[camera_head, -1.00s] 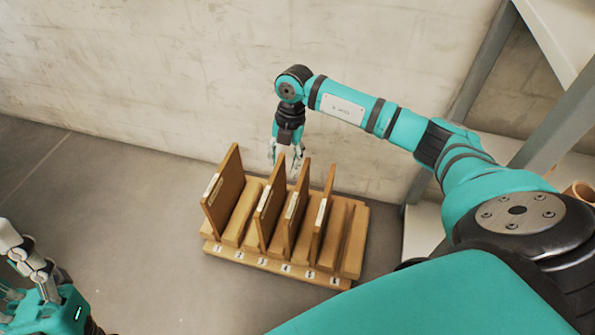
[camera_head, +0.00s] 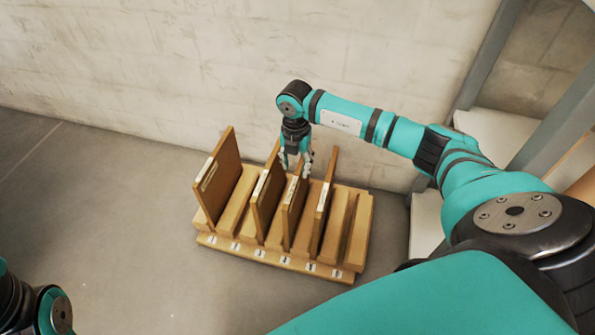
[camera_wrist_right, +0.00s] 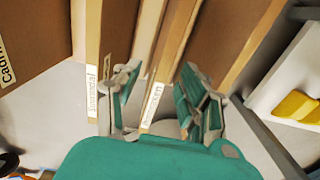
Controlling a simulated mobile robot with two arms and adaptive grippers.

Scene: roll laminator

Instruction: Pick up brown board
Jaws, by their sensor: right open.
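Several upright brown boards stand in slots of a wooden rack (camera_head: 275,258) on the floor. They are a large board at the left (camera_head: 220,178), two middle boards (camera_head: 264,208) (camera_head: 292,215) and a right board (camera_head: 325,205). All are brown, so I cannot tell which one is named. My right gripper (camera_head: 296,168) is open, pointing down at the top of the third board. In the right wrist view, its fingers (camera_wrist_right: 158,98) straddle the labelled edge of a board (camera_wrist_right: 152,103), with no clear contact. My left gripper is out of view; only part of that arm shows bottom left.
A concrete wall (camera_head: 250,60) stands close behind the rack. A grey-framed shelf (camera_head: 500,135) is at the right. A yellow object (camera_wrist_right: 295,106) lies on a white surface in the right wrist view. The floor (camera_head: 110,200) left of the rack is clear.

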